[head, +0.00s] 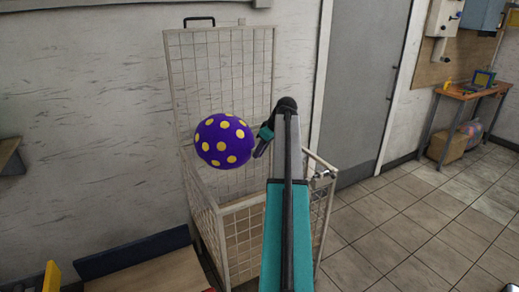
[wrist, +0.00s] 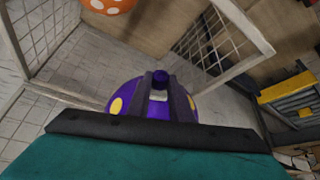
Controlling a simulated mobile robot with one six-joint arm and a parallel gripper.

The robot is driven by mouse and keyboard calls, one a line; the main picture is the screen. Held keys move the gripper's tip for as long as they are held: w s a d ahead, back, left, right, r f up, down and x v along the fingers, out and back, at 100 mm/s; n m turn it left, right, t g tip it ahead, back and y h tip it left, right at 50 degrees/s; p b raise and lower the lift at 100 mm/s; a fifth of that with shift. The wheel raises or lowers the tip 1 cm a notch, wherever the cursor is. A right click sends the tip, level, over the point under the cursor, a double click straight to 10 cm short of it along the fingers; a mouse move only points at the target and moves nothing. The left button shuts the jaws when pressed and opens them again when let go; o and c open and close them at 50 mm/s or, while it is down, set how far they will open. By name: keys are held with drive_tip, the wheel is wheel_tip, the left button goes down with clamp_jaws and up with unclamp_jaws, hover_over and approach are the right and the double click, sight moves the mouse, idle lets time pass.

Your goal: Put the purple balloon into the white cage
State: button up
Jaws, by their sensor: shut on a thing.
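The purple balloon (head: 223,140) with yellow dots hangs in the air at my gripper (head: 258,146). In the wrist view, the gripper (wrist: 162,92) is shut on the balloon's neck, with the purple body (wrist: 121,104) partly hidden behind the fingers and wrist. The white cage (head: 242,204) is a wire-mesh box by the wall with its tall mesh lid raised. In the head view the balloon overlaps the lid and sits higher than the cage's front rim. Mesh panels of the cage (wrist: 44,29) show in the wrist view. My arm hides part of the cage's right side.
An orange balloon with white dots (wrist: 108,4) shows at the top of the wrist view. A grey door (head: 365,90) is right of the cage. A wooden surface with a dark edge (head: 150,273) lies at lower left.

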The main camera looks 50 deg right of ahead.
drive_tip(key=shift+f+b, duration=0.65)
drive_tip(key=shift+f, duration=1.25)
drive_tip(key=o, duration=0.9)
drive_tip(key=shift+c, duration=0.2)
drive_tip(key=shift+s, duration=0.1)
drive_tip(key=s+a+r+p, duration=0.3)
drive_tip(key=s+r, duration=0.3)
drive_tip(key=s, duration=0.3)
drive_tip(key=shift+a+p, duration=0.35)
drive_tip(key=shift+a, duration=0.05)
drive_tip(key=shift+s, duration=0.1)
